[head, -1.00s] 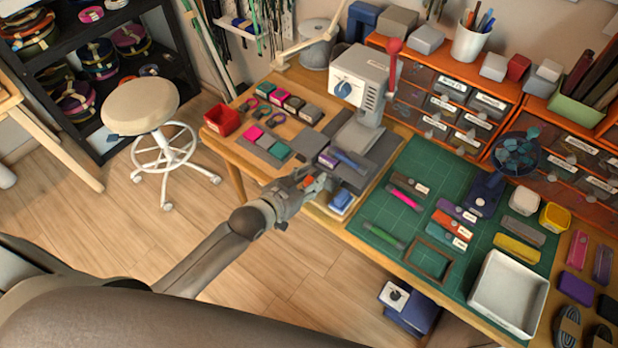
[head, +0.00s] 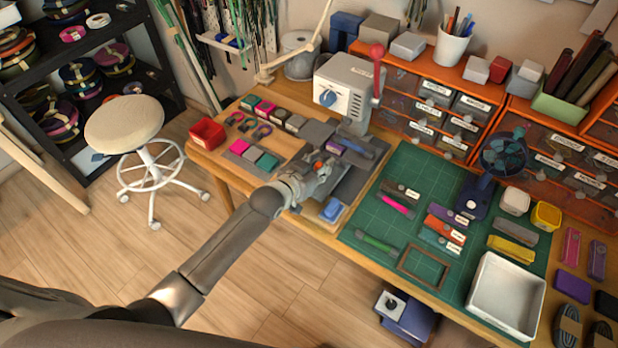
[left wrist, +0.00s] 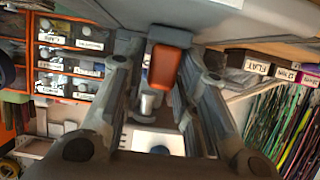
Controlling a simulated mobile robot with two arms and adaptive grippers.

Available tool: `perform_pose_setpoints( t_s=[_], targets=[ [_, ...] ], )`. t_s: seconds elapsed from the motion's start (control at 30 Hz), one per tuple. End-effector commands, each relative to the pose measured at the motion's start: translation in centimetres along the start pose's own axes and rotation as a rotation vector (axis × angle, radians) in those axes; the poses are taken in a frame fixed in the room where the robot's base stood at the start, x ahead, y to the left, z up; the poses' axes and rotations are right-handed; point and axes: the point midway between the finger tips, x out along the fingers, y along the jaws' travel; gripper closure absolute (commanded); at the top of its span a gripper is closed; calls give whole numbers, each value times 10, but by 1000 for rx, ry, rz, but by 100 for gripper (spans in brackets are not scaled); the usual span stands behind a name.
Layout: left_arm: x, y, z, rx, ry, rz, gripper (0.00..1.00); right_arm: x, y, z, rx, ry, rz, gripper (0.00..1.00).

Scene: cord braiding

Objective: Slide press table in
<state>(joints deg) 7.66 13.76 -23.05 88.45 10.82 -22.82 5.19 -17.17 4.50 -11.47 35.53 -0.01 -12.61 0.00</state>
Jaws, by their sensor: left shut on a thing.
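The press (head: 345,88) is a light grey machine with a blue dial and a red-knobbed lever, at the back of the wooden bench. Below it lie flat dark grey plates (head: 355,182); which of them is the sliding press table I cannot tell, as my gripper hides part of this area. My left gripper (head: 320,168) is in front of the press, low over the bench, shut on a small orange-red piece (left wrist: 168,68). In the left wrist view this piece shows between the fingers, with a metal cylinder (left wrist: 148,104) behind. My right gripper is in neither view.
A blue block (head: 331,209) sits at the bench's front edge beside my gripper. A red bin (head: 207,133) and several coloured pads lie left. A green cutting mat (head: 375,215) with tools and a white tray (head: 507,295) lie right. A stool (head: 123,124) stands left.

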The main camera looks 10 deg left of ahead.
Motion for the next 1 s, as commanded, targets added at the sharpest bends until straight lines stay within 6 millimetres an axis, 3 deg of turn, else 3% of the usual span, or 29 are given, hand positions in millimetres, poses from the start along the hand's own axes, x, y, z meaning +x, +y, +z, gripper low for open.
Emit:
perform_pose_setpoints(
  t_s=[0.23, 0.63, 0.67, 0.73, 1.0],
  targets=[
    [29, 0, -11, 0, 0, 0, 100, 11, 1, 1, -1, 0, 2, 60],
    [33, 0, -14, 0, -1, 0, 100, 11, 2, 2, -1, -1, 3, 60],
    [33, 0, -14, 0, -1, 0, 70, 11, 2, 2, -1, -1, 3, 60],
    [33, 0, -14, 0, -1, 0, 62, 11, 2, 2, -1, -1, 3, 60],
    [33, 0, -14, 0, 0, 0, 59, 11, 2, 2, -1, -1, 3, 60]
  ],
)
